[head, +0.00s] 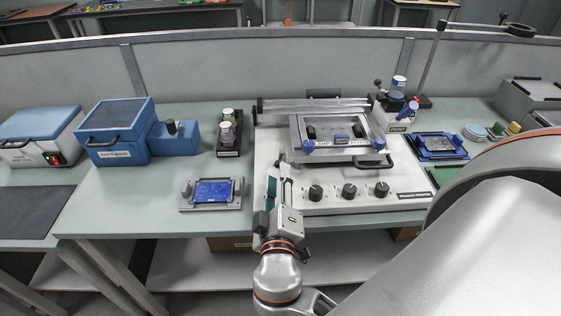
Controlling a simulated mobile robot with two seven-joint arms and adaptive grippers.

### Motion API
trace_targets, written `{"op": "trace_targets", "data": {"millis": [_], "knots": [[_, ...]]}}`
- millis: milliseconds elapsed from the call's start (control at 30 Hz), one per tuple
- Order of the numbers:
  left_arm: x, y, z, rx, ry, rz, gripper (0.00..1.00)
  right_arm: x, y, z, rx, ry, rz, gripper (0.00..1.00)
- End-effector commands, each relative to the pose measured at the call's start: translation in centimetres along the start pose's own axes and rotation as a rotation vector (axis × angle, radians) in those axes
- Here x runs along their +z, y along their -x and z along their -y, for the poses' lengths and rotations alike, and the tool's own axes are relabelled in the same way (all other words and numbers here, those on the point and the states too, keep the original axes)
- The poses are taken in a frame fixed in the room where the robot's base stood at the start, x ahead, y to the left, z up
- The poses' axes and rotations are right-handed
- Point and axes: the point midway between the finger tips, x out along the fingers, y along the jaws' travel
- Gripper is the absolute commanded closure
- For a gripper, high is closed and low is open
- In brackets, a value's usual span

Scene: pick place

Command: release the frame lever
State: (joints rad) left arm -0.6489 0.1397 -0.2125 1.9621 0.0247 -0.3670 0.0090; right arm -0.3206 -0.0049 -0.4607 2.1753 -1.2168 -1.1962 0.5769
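A stencil-printer-like machine (330,195) with a white base stands in the middle of the bench. A dark handle (375,163) sticks out at the frame's front right. I cannot tell which part is the frame lever. Contact and finger opening are unclear. My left gripper is not in view.
Three black knobs (349,191) line the machine's front. A blue board in a grey holder (212,191) lies left of it. A black rack with bottles (229,140) and a blue box (118,132) stand further left. A blue tray (438,146) lies right. My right arm covers the lower right.

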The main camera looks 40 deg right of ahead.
Motion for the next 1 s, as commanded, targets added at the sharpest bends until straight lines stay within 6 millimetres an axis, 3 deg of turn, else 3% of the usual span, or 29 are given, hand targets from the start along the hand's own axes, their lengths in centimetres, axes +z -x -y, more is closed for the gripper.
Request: {"op": "trace_targets", "data": {"millis": [300,700,733,833,1000], "knots": [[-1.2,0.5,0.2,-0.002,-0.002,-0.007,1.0,-0.1,-4.5,0.0,-0.001,0.0,-0.003,0.69],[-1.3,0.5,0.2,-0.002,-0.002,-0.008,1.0,0.0,-5.5,0.1,-0.003,-0.001,-0.001,0.69],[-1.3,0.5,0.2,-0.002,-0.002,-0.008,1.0,0.0,-5.5,0.1,-0.003,-0.001,-0.001,0.71],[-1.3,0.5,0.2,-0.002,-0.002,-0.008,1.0,0.0,-5.5,0.1,-0.003,-0.001,-0.001,0.97],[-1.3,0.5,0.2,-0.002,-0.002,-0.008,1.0,0.0,-5.5,0.1,-0.004,-0.001,-0.001,1.0]]}}
